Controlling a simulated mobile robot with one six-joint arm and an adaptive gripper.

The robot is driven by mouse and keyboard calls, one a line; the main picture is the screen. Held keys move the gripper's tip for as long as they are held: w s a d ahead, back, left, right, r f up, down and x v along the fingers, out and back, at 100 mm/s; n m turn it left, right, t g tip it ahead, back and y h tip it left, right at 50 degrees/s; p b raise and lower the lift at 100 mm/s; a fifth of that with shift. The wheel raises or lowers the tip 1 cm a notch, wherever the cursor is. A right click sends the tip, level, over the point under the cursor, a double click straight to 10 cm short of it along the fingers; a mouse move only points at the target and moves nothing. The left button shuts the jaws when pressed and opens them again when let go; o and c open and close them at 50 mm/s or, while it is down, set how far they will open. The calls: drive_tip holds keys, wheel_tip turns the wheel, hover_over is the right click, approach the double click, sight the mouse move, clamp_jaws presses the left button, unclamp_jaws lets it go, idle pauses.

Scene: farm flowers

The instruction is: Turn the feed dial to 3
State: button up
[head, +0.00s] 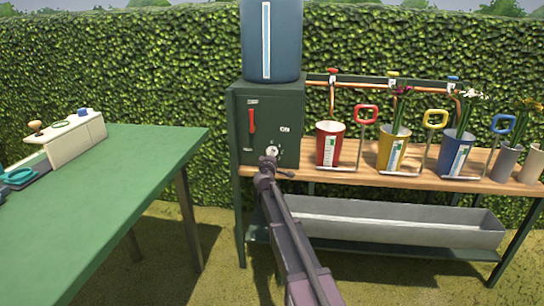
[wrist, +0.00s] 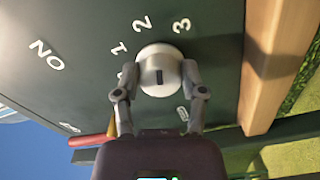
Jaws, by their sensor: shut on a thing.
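The feed dial is a round white knob (wrist: 157,62) on the front of a dark green box (wrist: 75,85). The numerals 1, 2 and 3 run around it in the wrist view, with another mark partly hidden by a finger. A short dark mark shows on the knob's face; I cannot tell which numeral it indicates. My gripper (wrist: 161,78) is shut on the knob, one finger on each side. In the head view my gripper (head: 268,163) is at the dial (head: 273,151), low on the box (head: 285,118), covering part of it.
A red lever (head: 251,120) is on the box, left of and above the dial. A blue tank (head: 285,40) stands on top. Several buckets with flowers stand on the wooden shelf (head: 350,178) at right, above a metal trough (head: 400,222). A green table (head: 120,180) is at left.

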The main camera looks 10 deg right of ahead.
drive_tip(key=m, duration=0.5)
drive_tip(key=shift+w, duration=0.2)
drive_tip(key=shift+a+m, duration=0.1)
drive_tip(key=shift+m, duration=0.2)
drive_tip(key=o, duration=1.1)
drive_tip(key=shift+f, duration=0.1)
drive_tip(key=shift+o, duration=0.2)
drive_tip(key=shift+s, duration=0.1)
drive_tip(key=shift+s, duration=0.1)
drive_tip(key=v, duration=1.2)
